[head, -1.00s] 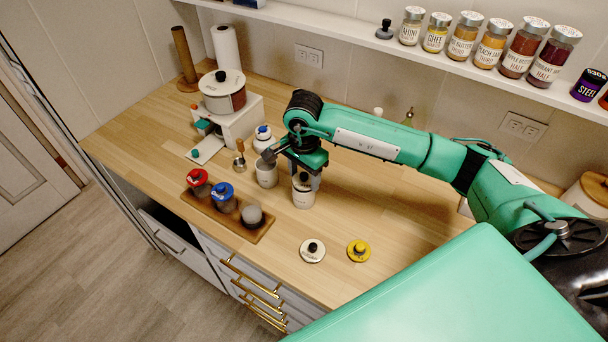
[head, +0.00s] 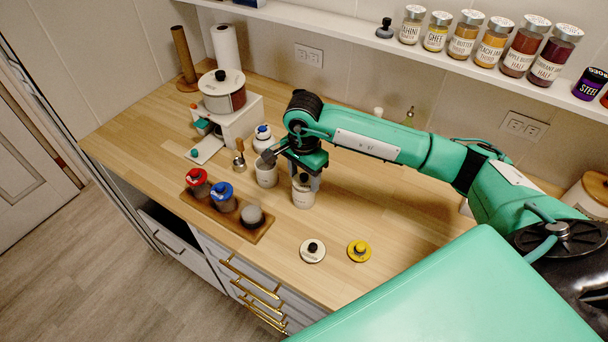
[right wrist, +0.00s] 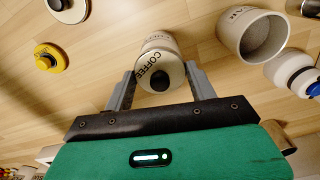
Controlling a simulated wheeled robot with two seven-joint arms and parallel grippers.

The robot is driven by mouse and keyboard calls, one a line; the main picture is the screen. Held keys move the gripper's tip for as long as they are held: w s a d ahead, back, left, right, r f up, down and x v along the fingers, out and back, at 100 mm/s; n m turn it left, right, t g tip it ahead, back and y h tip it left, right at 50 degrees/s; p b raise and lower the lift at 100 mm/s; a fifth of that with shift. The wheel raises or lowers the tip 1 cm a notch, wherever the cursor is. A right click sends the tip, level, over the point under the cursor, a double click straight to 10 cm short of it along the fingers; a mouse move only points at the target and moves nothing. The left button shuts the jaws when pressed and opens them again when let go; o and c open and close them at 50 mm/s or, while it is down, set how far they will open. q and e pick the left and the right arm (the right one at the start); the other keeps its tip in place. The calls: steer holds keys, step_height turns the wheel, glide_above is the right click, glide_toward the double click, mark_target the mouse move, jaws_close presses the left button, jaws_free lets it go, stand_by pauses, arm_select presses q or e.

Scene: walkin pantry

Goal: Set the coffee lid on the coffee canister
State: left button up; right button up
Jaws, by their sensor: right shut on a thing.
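The coffee canister (head: 303,200) is a pale cylinder standing upright on the wooden counter below my right gripper (head: 305,180). The coffee lid (right wrist: 152,68), a pale disc with COFFEE lettering and a black knob, is at the top of the canister in the right wrist view. My right gripper (right wrist: 160,80) is shut on the lid, one finger on each side of it. The canister's side (right wrist: 158,42) shows just beyond the lid. I cannot tell whether any gap is left between lid and rim. My left gripper is not in view.
An open, pale canister (head: 266,174) stands close left of the coffee canister, with a white bottle (head: 262,140) behind it. A pale lid (head: 312,251) and a yellow lid (head: 358,251) lie in front. A wooden tray (head: 262,234) holds several jars. The counter to the right is clear.

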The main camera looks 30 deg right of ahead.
steer(key=shift+f, duration=0.2)
steer(key=o, duration=1.4)
steer(key=shift+o, duration=0.2)
steer(key=shift+r, duration=0.15)
steer(key=shift+r+p, duration=1.05)
steer(key=shift+r, duration=2.4)
